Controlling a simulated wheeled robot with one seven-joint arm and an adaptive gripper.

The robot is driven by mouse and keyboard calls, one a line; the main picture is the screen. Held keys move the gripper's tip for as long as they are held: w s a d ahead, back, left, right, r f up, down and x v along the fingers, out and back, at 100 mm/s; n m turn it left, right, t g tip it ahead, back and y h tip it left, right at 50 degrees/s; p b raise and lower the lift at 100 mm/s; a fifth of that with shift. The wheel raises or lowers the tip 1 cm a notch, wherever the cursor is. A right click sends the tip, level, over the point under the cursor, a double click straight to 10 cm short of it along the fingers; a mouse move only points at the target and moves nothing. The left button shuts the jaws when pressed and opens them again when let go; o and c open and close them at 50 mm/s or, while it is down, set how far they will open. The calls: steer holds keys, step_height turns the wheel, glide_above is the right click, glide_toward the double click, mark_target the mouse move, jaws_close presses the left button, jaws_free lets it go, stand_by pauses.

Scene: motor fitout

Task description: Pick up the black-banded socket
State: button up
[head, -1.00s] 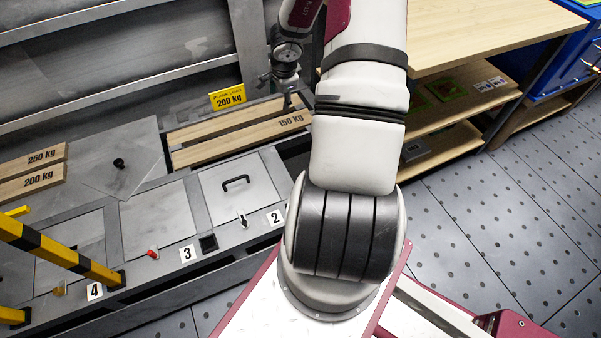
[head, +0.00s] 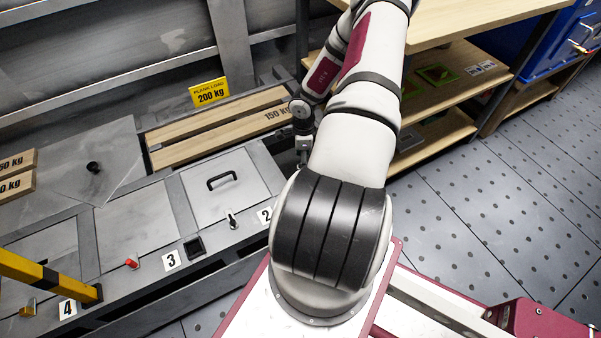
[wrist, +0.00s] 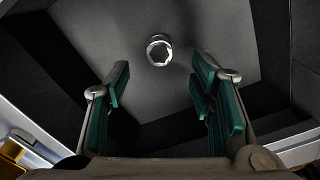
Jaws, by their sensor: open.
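A small metal socket (wrist: 159,50) with a bright ring-shaped end shows near the top middle of the wrist view. It lies on or stands over a grey surface inside a dark-walled recess; I cannot make out a black band on it. My gripper (wrist: 160,88) is open, with green-padded fingers spread to the left and right. The socket is beyond the fingertips, between their lines, and nothing is held. In the head view my gripper (head: 303,152) hangs beside my forearm, near the right end of the planks. The socket is not visible there, probably behind my arm.
Wooden planks (head: 200,132) lie in a tray under a yellow load sign (head: 209,93). A handled metal lid (head: 226,190) is left of my arm. A yellow-black rail (head: 45,275) stands front left. A wooden shelf unit (head: 440,85) stands right. Dark walls close around the fingers.

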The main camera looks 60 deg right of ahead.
steer(key=shift+w+a+f+b, duration=0.15)
steer(key=shift+f+b, duration=0.75)
steer(key=shift+f, duration=0.55)
steer(key=shift+w+a+f+b, duration=0.1)
steer(key=shift+f+b, duration=0.75)
steer(key=shift+f, duration=0.6)
steer(key=shift+r, duration=0.1)
steer(key=shift+c, duration=0.6)
steer(key=shift+d, duration=0.1)
jaws_close()
